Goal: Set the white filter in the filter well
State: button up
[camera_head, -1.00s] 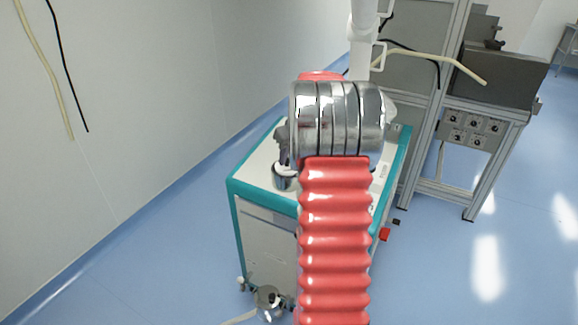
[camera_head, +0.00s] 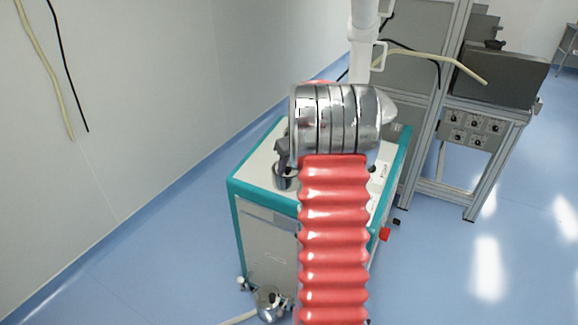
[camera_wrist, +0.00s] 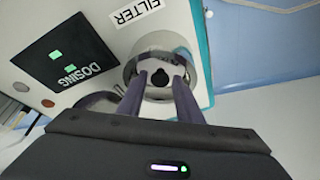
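The filter well (camera_wrist: 148,44) is a shiny metal ring beside the FILTER label in the wrist view. My gripper (camera_wrist: 160,80) has two dark fingers reaching over the ring, clearly apart. Between them shows a pale round surface with a dark lobed centre (camera_wrist: 160,77). I cannot tell whether this is the white filter or the inside of the well. No other white filter is visible. My arm hides most of the gripper in the head view.
The white cart (camera_head: 255,168) has teal edges. A dark DOSING panel (camera_wrist: 65,60) with green lights lies left of the well in the wrist view. A metal frame with a control box (camera_head: 475,125) stands to the right. A wall is at left; the blue floor is open.

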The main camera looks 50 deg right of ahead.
jog(key=shift+o, duration=0.8)
jog(key=shift+r, duration=0.15)
jog(key=shift+r, duration=0.2)
jog(key=v, duration=1.1)
jog(key=shift+s+r, duration=0.25)
jog(key=shift+s, duration=0.05)
jog(key=shift+a, duration=0.1)
